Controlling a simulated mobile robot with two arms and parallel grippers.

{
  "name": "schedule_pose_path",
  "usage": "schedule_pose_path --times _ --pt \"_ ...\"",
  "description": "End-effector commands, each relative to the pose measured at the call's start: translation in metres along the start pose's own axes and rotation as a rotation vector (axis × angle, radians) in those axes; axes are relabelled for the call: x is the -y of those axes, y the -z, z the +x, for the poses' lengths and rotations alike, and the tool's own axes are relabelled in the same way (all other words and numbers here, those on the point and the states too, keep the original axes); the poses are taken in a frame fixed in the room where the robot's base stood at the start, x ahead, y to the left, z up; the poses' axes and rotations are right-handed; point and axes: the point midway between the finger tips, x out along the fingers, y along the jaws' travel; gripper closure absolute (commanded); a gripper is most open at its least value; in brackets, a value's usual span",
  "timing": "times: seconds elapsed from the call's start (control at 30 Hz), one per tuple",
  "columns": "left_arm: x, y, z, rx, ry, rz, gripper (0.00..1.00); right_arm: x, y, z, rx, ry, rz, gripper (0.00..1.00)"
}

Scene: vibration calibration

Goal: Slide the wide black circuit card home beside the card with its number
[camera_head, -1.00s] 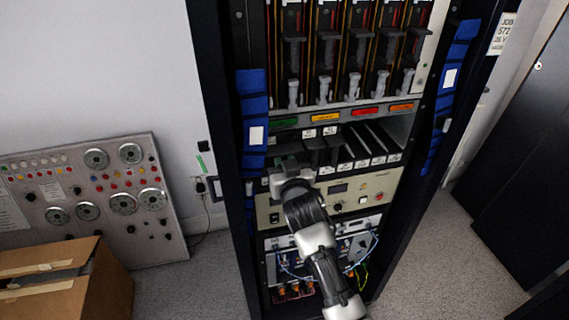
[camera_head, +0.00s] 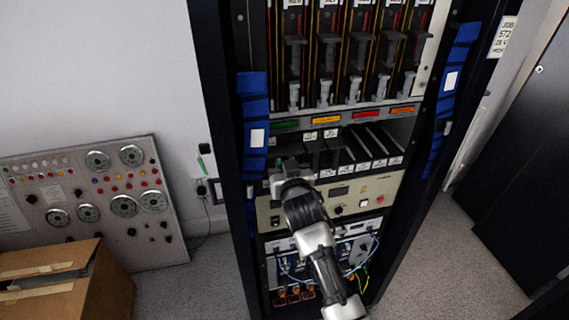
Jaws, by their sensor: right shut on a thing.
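My right gripper (camera_head: 285,166) is at the left end of the lower card shelf in the rack. It is shut on a card, of which only a small dark and greenish part shows; the wrist hides the rest. Several black cards (camera_head: 362,146) with white number labels stand upright in this shelf to the right of the gripper. The label numbers are too small to read. I cannot tell how deep the held card sits. My left gripper is not in view.
Taller cards with grey handles (camera_head: 325,92) fill the upper bay. A strip of coloured labels (camera_head: 325,119) runs below them. A beige panel with knobs (camera_head: 352,193) lies under the shelf. A cardboard box (camera_head: 60,290) stands lower left.

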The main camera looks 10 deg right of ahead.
Motion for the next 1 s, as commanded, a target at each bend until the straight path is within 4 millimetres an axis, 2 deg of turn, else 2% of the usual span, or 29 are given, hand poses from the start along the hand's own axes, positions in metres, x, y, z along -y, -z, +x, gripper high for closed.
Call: schedule_pose_path --times 0.37,0.4,0.57,0.6,1.0 --pt "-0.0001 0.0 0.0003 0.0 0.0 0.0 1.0 0.0 0.0034 0.0023 -0.008 0.0 0.0 1.0" --pt "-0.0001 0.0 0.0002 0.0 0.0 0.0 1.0 0.0 0.0035 0.0023 -0.008 0.0 0.0 0.79" --pt "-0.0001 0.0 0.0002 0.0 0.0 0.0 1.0 0.0 0.003 0.0022 -0.007 0.0 0.001 0.55" --pt "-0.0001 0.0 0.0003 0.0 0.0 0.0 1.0 0.0 0.0028 0.0021 -0.006 0.0 0.0 0.52" --pt "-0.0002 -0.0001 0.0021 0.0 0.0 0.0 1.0 -0.0001 -0.002 0.0018 -0.001 0.0 0.0 0.52"
